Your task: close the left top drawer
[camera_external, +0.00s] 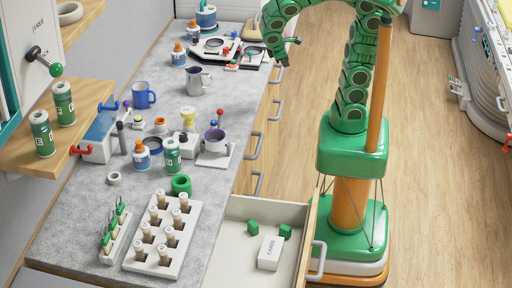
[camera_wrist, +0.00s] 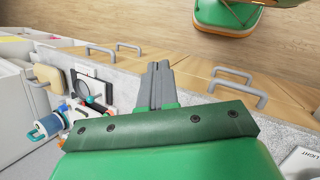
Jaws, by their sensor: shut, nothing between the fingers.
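An open drawer (camera_external: 236,211) juts out from the counter's near end in the external view, with its grey handle (camera_external: 319,262) on the front panel. Inside lie a white box marked "CARDS" (camera_external: 270,252) and two green blocks (camera_external: 253,227). My gripper (camera_external: 297,40) hangs from the green arm near the far end of the counter, high above and well away from the open drawer. In the wrist view my gripper (camera_wrist: 158,70) has its grey fingers together, with nothing between them. I cannot make out the open drawer in the wrist view.
The grey counter (camera_external: 100,205) holds a vial rack (camera_external: 164,235), mugs (camera_external: 143,96), bottles and instruments. Closed drawers with grey handles (camera_external: 257,140) line its front. The wooden floor (camera_external: 420,150) right of my base is clear. A white machine (camera_external: 490,70) stands at far right.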

